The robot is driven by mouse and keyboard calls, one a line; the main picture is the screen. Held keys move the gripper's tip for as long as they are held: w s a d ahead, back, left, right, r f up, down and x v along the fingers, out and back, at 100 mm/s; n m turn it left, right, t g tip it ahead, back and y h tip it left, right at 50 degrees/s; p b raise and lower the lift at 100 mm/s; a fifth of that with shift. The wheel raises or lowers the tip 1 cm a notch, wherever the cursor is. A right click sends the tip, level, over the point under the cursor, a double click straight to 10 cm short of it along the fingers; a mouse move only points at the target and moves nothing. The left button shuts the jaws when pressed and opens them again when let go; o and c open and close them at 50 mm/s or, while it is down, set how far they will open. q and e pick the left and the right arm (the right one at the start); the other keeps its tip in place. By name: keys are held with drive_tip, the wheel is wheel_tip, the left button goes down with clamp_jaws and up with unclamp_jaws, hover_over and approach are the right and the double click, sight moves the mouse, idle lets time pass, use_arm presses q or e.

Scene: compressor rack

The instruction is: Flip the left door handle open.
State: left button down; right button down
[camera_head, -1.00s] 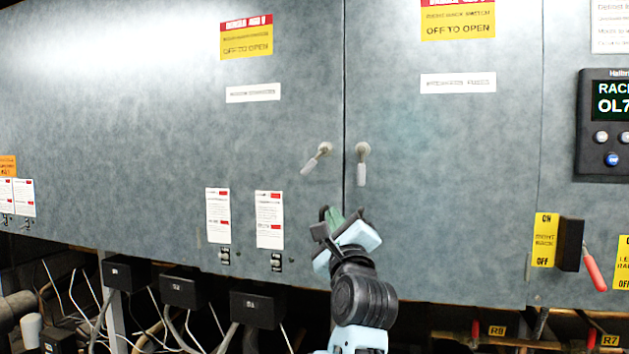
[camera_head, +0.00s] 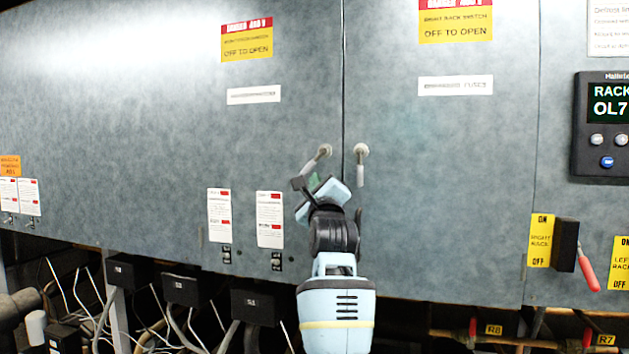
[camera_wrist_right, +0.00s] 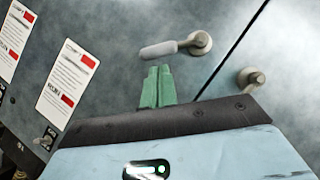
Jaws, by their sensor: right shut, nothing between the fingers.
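The left door handle (camera_head: 320,156) is a small metal lever with a pale grip on the left grey door (camera_head: 150,110), beside the door seam. It slants down to the left from its pivot. In the right wrist view the same handle (camera_wrist_right: 178,47) lies just beyond the fingertips. My right gripper (camera_head: 312,179) is shut and empty, just below the handle's grip; its green fingers (camera_wrist_right: 158,84) are side by side. I cannot tell whether they touch the handle. My left gripper is out of view.
The right door (camera_head: 440,180) adjoins across a narrow seam. A switch with a red lever (camera_head: 587,270) and a display panel (camera_head: 602,125) are at the right. Black boxes (camera_head: 182,290) and cables are below the doors. The door faces are flat, with labels.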

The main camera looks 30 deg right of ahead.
drive_tip(key=shift+w+a+r, duration=0.15)
drive_tip(key=shift+w+r, duration=0.15)
drive_tip(key=shift+w, duration=0.05)
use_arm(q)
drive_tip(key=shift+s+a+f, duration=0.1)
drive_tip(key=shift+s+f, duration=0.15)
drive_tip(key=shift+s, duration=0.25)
use_arm(e)
drive_tip(key=shift+w, duration=0.1)
idle(0.5)
